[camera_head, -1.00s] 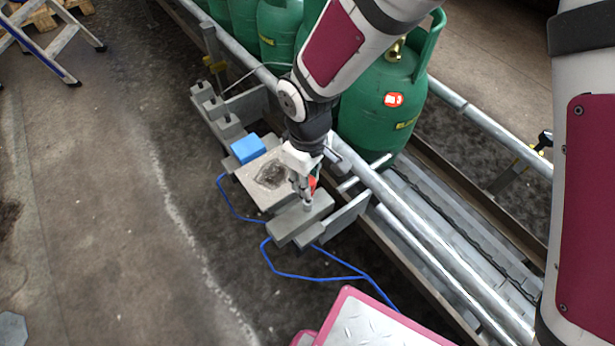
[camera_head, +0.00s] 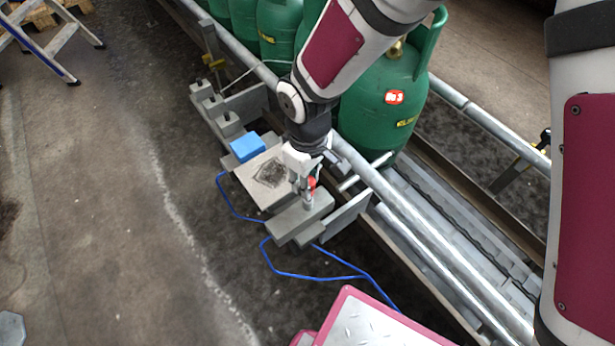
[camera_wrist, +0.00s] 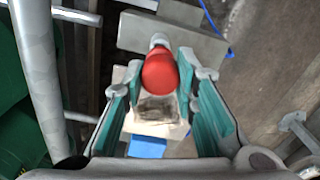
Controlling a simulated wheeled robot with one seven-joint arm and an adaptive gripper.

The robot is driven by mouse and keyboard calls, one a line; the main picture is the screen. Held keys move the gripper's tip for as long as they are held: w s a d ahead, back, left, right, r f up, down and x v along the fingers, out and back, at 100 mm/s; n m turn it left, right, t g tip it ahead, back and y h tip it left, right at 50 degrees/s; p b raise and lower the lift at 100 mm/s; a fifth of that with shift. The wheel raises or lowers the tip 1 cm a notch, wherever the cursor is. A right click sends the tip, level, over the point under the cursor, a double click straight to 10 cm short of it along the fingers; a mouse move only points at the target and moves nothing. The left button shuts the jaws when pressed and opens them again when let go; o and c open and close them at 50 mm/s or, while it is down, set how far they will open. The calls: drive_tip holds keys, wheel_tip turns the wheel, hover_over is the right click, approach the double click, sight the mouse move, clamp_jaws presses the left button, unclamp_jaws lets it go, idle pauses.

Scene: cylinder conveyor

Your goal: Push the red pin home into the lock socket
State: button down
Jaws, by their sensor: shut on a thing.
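The red pin (camera_head: 311,184) has a red rounded head and a grey metal shank, and stands at the grey block (camera_head: 288,222) on the near end of the bracket. In the wrist view the red head (camera_wrist: 160,73) lies between the teal-padded fingers of my gripper (camera_wrist: 161,68), its grey end pointing toward the grey block (camera_wrist: 172,38). My gripper (camera_head: 305,172) is shut on the pin at its head. The socket opening is hidden, so I cannot tell how deep the shank sits.
A pale plate with a dark patch (camera_head: 253,190) and a blue block (camera_head: 247,147) lie beside the pin. Conveyor rails (camera_head: 425,245) and green cylinders (camera_head: 378,110) stand close behind. A blue cable (camera_head: 310,277) lies on the floor. Open floor is to the left.

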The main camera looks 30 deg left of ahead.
drive_tip(key=shift+f+b, duration=1.3)
drive_tip(key=shift+f, duration=0.45)
drive_tip(key=c, duration=1.2)
unclamp_jaws()
drive_tip(key=shift+r, duration=0.1)
wheel_tip(320, 180, up, 12)
drive_tip(key=shift+f, duration=0.1)
drive_tip(key=shift+d, duration=0.1)
